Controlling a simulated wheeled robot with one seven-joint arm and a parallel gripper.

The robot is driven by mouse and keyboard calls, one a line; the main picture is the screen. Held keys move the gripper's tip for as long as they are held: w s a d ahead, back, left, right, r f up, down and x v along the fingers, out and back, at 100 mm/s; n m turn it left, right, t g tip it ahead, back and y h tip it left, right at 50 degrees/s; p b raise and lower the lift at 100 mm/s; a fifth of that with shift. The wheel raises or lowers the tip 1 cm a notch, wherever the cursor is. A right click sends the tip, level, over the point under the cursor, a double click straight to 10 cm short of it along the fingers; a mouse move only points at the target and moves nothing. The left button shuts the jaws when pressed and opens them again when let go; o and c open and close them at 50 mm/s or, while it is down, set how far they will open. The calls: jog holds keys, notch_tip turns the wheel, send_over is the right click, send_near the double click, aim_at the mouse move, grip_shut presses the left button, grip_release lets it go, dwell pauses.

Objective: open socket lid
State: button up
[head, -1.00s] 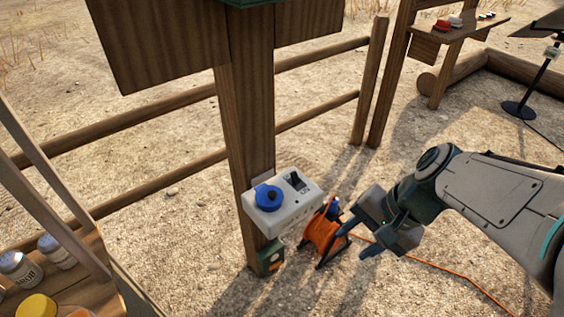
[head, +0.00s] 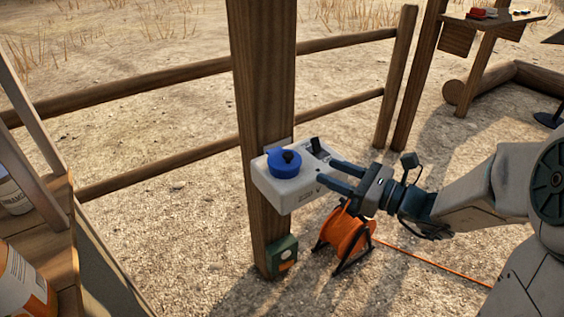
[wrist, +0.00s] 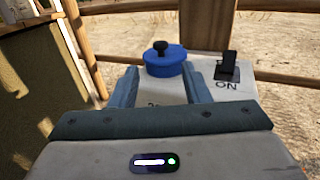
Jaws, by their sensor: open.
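The socket lid (head: 284,163) is a round blue cap with a black knob, on top of a white socket box (head: 290,196) fixed to a wooden post. It looks closed. The lid also shows in the wrist view (wrist: 165,61), ahead of and between the fingers. My gripper (head: 326,174) is open and empty, its fingers at the right side of the box, pointing toward the lid. In the wrist view my gripper (wrist: 160,88) has its fingers spread wide. I cannot tell whether a finger touches the box.
A black switch (wrist: 228,66) marked ON stands on the box, right of the lid. An orange cable reel (head: 346,236) is below my gripper, and a green box (head: 284,257) is low on the post (head: 262,90). A wooden shelf with jars is at the left.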

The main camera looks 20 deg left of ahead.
aim_at(282, 159)
jog(key=b+x, duration=0.3)
jog(key=x, duration=1)
jog(key=shift+w+a, duration=0.1)
jog(key=shift+a, duration=0.2)
grip_shut()
